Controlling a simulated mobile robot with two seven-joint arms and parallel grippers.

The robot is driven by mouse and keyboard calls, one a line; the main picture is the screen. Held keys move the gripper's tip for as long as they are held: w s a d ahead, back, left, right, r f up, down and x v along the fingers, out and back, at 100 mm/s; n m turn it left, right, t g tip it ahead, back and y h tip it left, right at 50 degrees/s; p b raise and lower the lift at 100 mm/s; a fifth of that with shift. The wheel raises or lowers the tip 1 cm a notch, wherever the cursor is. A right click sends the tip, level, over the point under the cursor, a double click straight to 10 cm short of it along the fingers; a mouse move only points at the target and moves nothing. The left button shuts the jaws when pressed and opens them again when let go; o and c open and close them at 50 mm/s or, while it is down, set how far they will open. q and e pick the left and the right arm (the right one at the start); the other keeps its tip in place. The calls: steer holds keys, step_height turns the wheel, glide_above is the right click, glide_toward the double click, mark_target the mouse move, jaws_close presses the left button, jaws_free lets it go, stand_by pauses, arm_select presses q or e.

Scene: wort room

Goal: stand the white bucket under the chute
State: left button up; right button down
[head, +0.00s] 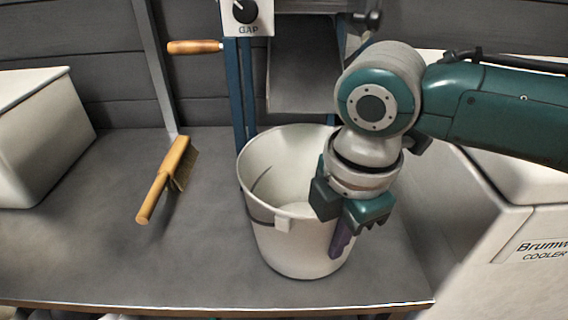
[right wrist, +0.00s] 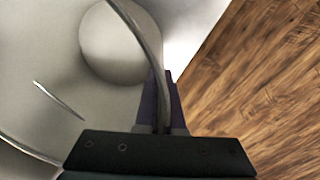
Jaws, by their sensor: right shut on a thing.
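The white bucket (head: 285,240) stands upright on the grey bench top in the head view, and its inside looks empty. My right gripper (head: 342,232) is shut on the bucket's right rim, one finger inside and one outside. The right wrist view shows the bucket wall (right wrist: 150,45) running between the purple fingers (right wrist: 160,105). The grey metal chute (head: 303,80) hangs from the blue-legged stand just behind and above the bucket's back rim. I cannot tell whether the bucket is fully on the bench or slightly raised. My left gripper is not in view.
A wooden-handled brush (head: 165,182) lies on the bench (head: 80,255) left of the bucket. A white box (head: 40,130) stands at the far left. A white cooler (head: 510,250) stands at the right. The blue stand legs (head: 240,95) rise behind the bucket. The bench's front edge is close.

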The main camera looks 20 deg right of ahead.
steer(key=shift+f, duration=0.15)
steer(key=c, duration=1)
jaws_free()
steer(key=shift+c, duration=0.2)
